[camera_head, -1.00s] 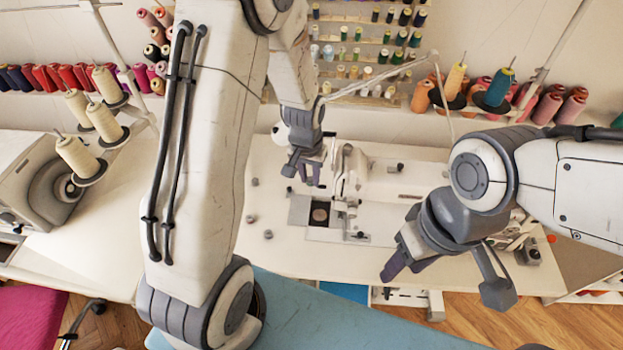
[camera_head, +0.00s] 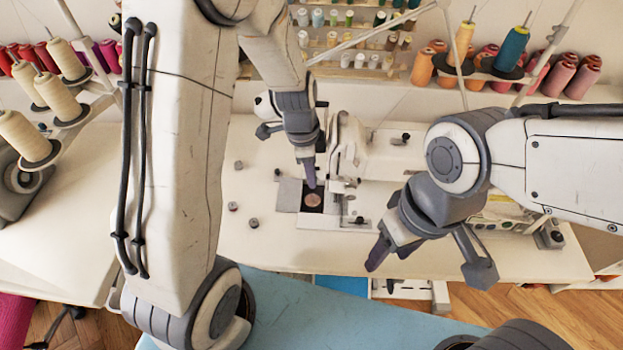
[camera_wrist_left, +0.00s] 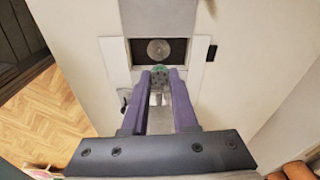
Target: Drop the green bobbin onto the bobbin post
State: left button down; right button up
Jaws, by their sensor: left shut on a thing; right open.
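The green bobbin (camera_wrist_left: 159,71) shows between the tips of my left gripper (camera_wrist_left: 160,78) in the left wrist view, and the purple fingers are shut on it. In the head view my left gripper (camera_head: 311,183) points down over the sewing machine bed, and I cannot make out the bobbin there. A round metal disc (camera_wrist_left: 159,49) sits in a dark opening just beyond the fingertips; it also shows in the head view (camera_head: 313,200). I cannot make out the post itself. My right gripper (camera_head: 425,260) is open and empty at the table's front right.
The sewing machine (camera_head: 375,155) stands just right of my left gripper. Several small metal bobbins, one of them here (camera_head: 253,222), lie on the white table (camera_head: 275,245) to the left. Thread cones (camera_head: 510,50) stand at the back right. The table's front left is clear.

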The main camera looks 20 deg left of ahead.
pick_arm(q)
jog(key=shift+f, duration=0.1)
jog(key=shift+f, duration=0.1)
jog(key=b, duration=0.4)
send_over(313, 198)
jog(key=shift+a+f, duration=0.2)
jog(key=shift+f, duration=1.95)
jog(key=shift+f+b, duration=0.45)
jog(key=shift+f, duration=0.15)
jog(key=shift+f+b, duration=0.5)
jog(key=c, duration=0.6)
grip_release()
jog(key=shift+r, duration=0.1)
